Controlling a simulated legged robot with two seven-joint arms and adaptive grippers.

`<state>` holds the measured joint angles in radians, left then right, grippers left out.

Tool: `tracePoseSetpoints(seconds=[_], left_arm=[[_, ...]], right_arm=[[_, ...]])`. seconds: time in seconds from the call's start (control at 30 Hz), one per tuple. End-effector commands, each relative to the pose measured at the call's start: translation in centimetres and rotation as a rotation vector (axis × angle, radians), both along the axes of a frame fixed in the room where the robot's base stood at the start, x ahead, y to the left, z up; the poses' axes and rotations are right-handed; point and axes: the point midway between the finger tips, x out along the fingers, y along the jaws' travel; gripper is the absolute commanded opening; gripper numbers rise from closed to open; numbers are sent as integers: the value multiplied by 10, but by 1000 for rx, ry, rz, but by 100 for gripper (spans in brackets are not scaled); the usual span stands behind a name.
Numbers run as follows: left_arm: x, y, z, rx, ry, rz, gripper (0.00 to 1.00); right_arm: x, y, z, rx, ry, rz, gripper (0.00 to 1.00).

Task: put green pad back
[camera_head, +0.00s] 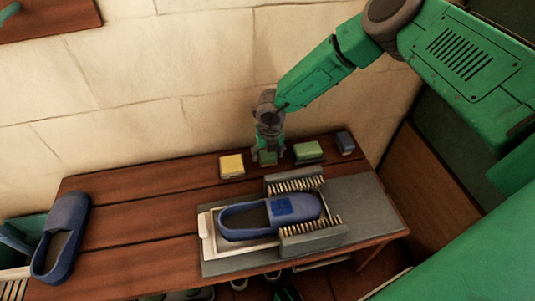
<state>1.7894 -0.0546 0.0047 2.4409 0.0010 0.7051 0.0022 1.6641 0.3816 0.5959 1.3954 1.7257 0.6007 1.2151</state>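My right gripper (268,150) points down at the back of the wooden table, close to the wall. A small green pad (267,158) shows between its fingertips, at or just above the tabletop. The fingers lie on both sides of it, but I cannot tell whether they grip it. A second green block (308,151) lies just to the right, apart from the gripper. A yellow block (231,165) lies to the left and a blue-grey block (345,142) at the right end of this row. My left gripper is not in view.
A blue slipper (245,220) with a dark blue patch lies in a tray between two bristle brushes (295,185) on a grey mat (365,205). The wall is close behind.

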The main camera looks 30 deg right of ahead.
Motion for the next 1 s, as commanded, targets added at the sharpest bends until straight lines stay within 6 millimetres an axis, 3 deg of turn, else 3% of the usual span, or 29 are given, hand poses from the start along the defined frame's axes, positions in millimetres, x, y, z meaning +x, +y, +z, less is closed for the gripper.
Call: tracePoseSetpoints(seconds=[0.3, 0.43, 0.8, 1.0], left_arm=[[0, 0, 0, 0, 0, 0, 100], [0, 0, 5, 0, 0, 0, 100], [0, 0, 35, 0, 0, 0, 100], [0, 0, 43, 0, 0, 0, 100]], right_arm=[[0, 0, 1, 0, 0, 0, 67], [-1, 0, 11, 1, -1, -1, 67], [-11, 2, 87, 1, -1, 0, 67], [-16, 2, 114, 0, 0, 0, 67]])
